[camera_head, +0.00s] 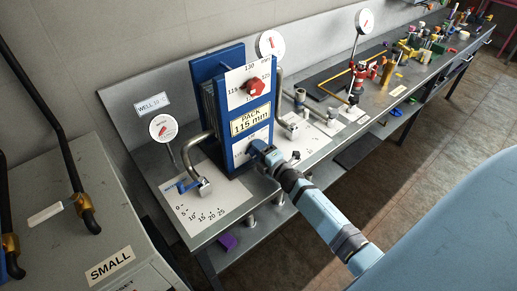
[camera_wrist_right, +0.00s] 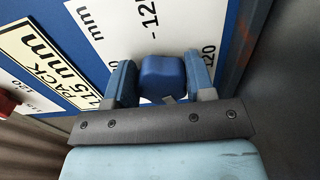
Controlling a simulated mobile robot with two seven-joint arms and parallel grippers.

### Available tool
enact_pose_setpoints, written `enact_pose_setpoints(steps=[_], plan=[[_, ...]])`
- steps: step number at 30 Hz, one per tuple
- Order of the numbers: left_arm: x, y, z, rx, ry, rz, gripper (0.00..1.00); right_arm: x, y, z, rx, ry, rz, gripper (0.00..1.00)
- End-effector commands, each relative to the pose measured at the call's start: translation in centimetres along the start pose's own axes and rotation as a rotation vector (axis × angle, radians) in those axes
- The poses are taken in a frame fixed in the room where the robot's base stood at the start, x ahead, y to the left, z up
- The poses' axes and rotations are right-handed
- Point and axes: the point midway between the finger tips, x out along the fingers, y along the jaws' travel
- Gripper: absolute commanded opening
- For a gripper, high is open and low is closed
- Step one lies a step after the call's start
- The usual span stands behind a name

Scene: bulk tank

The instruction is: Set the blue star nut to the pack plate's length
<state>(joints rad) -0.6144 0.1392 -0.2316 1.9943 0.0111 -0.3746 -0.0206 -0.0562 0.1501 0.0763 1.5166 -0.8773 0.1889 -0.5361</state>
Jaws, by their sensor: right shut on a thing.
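The blue star nut (camera_wrist_right: 162,76) sits on the lower white scale plate (camera_wrist_right: 100,22) of the blue plate pack; "120" and "-125" can be read beside it in the right wrist view. My right gripper (camera_head: 262,150) is shut on the nut, one finger on each side. In the head view the gripper mostly hides the nut. The pack plate (camera_head: 250,118) reads "PACK 115 mm"; it also shows in the right wrist view (camera_wrist_right: 32,62). The red star nut (camera_head: 254,88) is above it on the upper scale, marked 115 to 130. My left gripper is out of view.
A blue-handled valve (camera_head: 188,186) and pipe stand left of the pack, near a round gauge (camera_head: 163,128). Small fittings (camera_head: 293,122) stand close on the right. More coloured parts crowd the far bench. A grey cabinet marked "SMALL" (camera_head: 109,265) is at front left.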

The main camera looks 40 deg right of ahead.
Motion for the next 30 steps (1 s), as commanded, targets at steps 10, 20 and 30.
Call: enact_pose_setpoints(steps=[10, 20, 30], plan=[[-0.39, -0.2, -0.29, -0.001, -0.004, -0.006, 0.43, -0.03, -0.12, 0.0, 0.219, 0.0, -0.001, 0.26], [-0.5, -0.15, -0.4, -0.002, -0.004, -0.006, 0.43, -0.03, -0.24, -0.02, 0.299, 0.0, -0.001, 0.26], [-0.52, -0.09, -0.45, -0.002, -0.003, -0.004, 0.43, -0.03, -0.26, -0.03, 0.305, 0.0, -0.001, 0.26]])
